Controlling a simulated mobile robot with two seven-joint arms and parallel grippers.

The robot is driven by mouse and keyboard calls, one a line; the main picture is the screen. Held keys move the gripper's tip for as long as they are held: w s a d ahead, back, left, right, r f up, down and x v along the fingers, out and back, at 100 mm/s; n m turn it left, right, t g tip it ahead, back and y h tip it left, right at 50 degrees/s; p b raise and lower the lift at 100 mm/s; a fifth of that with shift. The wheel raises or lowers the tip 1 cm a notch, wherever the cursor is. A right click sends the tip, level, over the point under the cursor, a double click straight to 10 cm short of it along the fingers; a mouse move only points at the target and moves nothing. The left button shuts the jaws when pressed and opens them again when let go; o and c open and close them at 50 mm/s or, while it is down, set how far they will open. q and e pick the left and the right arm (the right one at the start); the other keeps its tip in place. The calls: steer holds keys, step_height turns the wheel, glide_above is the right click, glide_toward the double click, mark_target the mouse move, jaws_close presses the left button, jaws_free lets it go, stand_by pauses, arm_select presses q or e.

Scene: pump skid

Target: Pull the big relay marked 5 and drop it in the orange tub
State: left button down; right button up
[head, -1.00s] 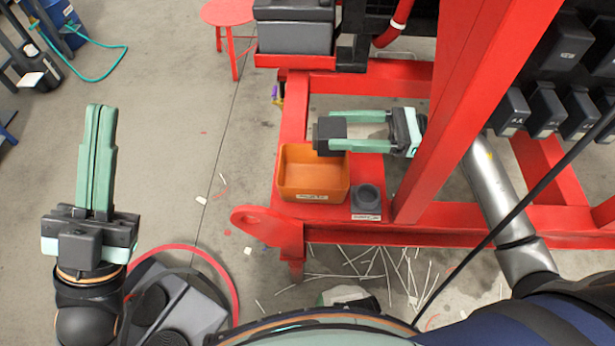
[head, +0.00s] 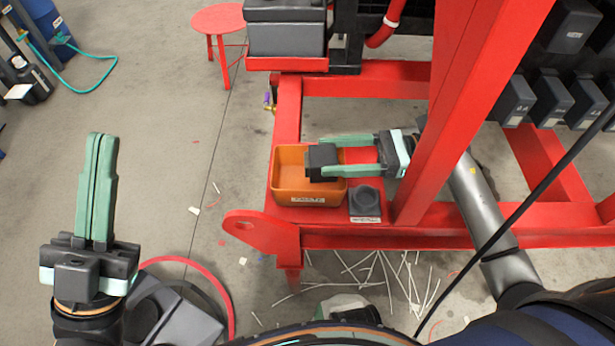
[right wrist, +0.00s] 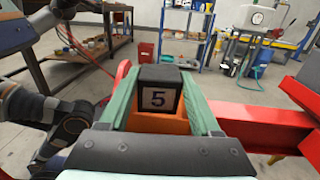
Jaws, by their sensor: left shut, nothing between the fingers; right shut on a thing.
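A black relay (head: 321,160) is held between the green fingers of my right gripper (head: 336,157). The orange of the tub (right wrist: 158,124) shows just below the relay in the right wrist view. How high the relay is above the tub floor is hard to tell. My left gripper (head: 102,140) is shut and empty, pointing up over the floor at the left.
A dark round-topped block (head: 366,200) stands just right of the tub. A red upright post (head: 452,120) is close to my right arm. Several dark relays (head: 552,98) hang at the right. Thin white sticks litter the floor (head: 370,280). A red stool (head: 219,20) stands at the back.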

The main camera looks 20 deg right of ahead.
steer(key=o, duration=1.5)
steer(key=shift+r, duration=0.1)
